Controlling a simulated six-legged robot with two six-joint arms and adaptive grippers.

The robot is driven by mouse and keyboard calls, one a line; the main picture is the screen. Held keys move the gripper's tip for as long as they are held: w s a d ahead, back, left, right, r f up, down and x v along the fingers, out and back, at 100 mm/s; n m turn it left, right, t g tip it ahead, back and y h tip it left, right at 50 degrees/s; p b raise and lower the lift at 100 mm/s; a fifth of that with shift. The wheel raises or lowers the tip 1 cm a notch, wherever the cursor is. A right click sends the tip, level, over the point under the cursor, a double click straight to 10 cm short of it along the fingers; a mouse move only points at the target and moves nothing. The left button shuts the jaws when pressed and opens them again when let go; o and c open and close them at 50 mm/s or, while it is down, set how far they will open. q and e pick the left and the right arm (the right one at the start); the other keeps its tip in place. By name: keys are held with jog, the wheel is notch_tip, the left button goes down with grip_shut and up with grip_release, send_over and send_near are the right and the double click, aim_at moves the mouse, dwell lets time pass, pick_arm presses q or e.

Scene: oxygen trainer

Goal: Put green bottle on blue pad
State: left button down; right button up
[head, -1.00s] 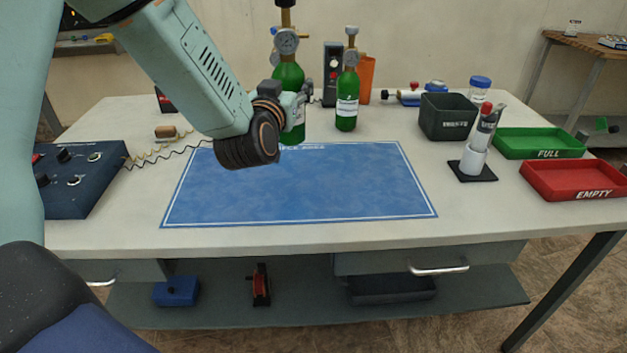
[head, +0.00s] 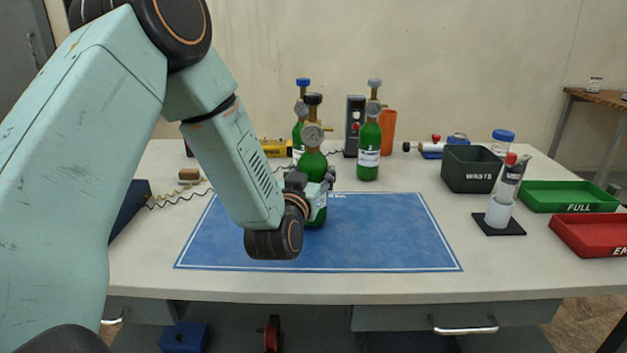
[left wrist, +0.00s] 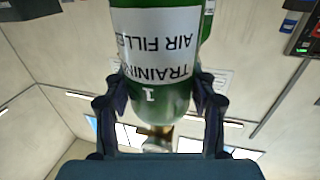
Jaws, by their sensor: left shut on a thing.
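The held green bottle (head: 313,163) has a gauge and black-topped valve. It stands roughly upright over the back middle of the blue pad (head: 390,235); I cannot tell if its base touches. My left gripper (head: 326,186) is shut on it. In the left wrist view the gripper (left wrist: 160,90) has a finger on each side of the green bottle (left wrist: 172,95), whose white label reads TRAINING and appears upside down. My arm and wrist hide part of the bottle and pad in the head view. My right gripper is not in view.
Two other green bottles stand behind the pad, one with a blue top (head: 298,135) and one with a grey top (head: 369,150). The pad's right half is clear.

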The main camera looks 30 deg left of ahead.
pick_arm(q)
jog(key=shift+w+f, duration=0.2)
jog(key=shift+f, duration=0.2)
jog(key=shift+d+r, duration=0.15)
jog(key=shift+d, duration=0.2)
jog(key=shift+s+a, duration=0.1)
jog(key=shift+s, duration=0.05)
jog(key=c, duration=0.9)
grip_release()
jog(key=shift+a+f, duration=0.1)
jog(key=shift+f, duration=0.15)
jog(key=o, duration=0.5)
jog(key=shift+d, duration=0.2)
jog(key=shift+a, duration=0.1)
jog(key=shift+r, duration=0.1)
